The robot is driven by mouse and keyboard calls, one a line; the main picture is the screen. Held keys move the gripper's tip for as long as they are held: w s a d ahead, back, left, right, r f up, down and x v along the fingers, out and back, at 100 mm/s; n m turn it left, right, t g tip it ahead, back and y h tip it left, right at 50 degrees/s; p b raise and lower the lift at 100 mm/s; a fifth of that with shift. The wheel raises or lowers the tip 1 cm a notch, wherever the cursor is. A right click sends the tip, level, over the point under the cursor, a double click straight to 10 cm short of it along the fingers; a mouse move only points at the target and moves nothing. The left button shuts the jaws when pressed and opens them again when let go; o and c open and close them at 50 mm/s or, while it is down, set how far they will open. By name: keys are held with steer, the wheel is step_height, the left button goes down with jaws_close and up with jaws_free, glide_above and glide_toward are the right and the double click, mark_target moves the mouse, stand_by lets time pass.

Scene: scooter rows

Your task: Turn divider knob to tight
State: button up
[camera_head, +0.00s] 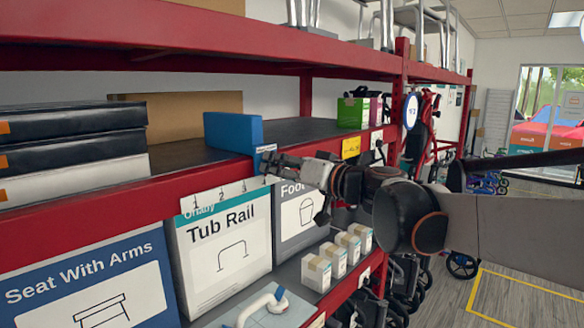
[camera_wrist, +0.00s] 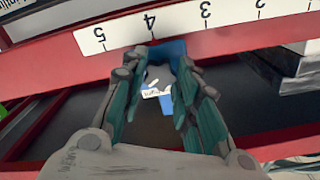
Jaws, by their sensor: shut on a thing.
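The blue divider (camera_head: 233,132) stands upright on the dark shelf, close to its front edge. My gripper (camera_head: 270,163) reaches in from the right to the shelf's front edge, just below the divider's front end. In the wrist view my gripper's fingers (camera_wrist: 162,75) are closed in around the divider's front, where blue (camera_wrist: 167,48) and a small white label (camera_wrist: 155,93) show between them. The knob is mostly hidden by the fingers. I cannot read its setting.
A white numbered scale strip (camera_head: 222,197) runs along the red shelf edge; it also shows in the wrist view (camera_wrist: 205,22). Black boxes (camera_head: 70,150) lie left of the divider, and a green box (camera_head: 352,113) stands to the right. Tub Rail boxes (camera_head: 222,250) stand below.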

steer(key=m, duration=0.4)
steer(key=shift+m, duration=0.3)
steer(key=m, duration=0.4)
steer(key=shift+b, duration=0.35)
steer(key=m, duration=0.5)
steer(key=shift+m, duration=2.2)
steer(key=o, duration=1.1)
steer(key=shift+c, duration=0.2)
